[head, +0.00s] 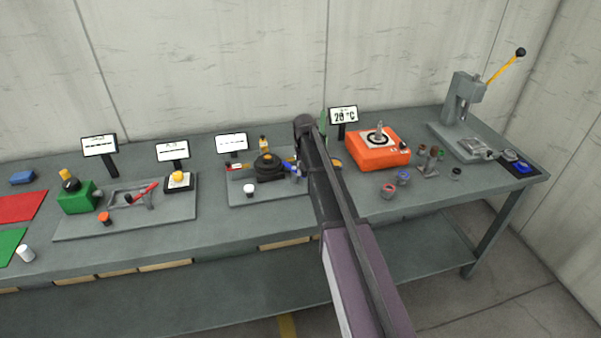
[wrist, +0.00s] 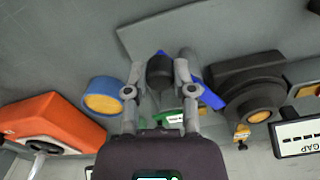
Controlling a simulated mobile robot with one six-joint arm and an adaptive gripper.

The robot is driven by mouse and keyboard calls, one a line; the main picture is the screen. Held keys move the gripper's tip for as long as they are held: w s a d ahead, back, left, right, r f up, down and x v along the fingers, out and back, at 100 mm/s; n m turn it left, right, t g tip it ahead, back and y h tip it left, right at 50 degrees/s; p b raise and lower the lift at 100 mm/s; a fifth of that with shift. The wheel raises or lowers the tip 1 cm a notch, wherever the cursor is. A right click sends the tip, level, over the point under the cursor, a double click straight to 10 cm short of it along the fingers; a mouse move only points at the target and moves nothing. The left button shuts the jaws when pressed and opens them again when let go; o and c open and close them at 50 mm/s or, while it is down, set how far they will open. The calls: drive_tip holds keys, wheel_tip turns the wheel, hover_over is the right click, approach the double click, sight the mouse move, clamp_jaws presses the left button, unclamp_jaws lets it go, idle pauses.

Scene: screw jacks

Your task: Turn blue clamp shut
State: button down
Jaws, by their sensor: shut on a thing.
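The blue clamp shows as a blue bar (wrist: 211,97) beside and behind my right finger in the wrist view. In the head view a small blue part (head: 290,167) shows just left of my arm. My gripper (wrist: 161,75) is closed around a dark, round-ended knob (wrist: 160,71), with one finger on each side. The knob seems to belong to the clamp, but its join with the blue bar is partly hidden by the fingers. In the head view my arm covers most of the grip.
A black round device (wrist: 254,95) stands close to the right of my gripper in the wrist view. A blue ring with an orange centre (wrist: 103,97) lies to the left, beyond it an orange box (wrist: 52,123). A display (head: 232,143) stands behind the grey plate (head: 240,198).

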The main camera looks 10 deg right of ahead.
drive_tip(key=shift+w+d+n, duration=0.2)
drive_tip(key=shift+d+n, duration=0.1)
drive_tip(key=shift+n, duration=0.45)
drive_tip(key=shift+w+d+n, duration=0.2)
drive_tip(key=shift+d+n, duration=0.1)
drive_tip(key=shift+n, duration=0.45)
drive_tip(key=shift+c, duration=2.3)
unclamp_jaws()
drive_tip(key=shift+w, duration=0.1)
drive_tip(key=shift+a, duration=0.1)
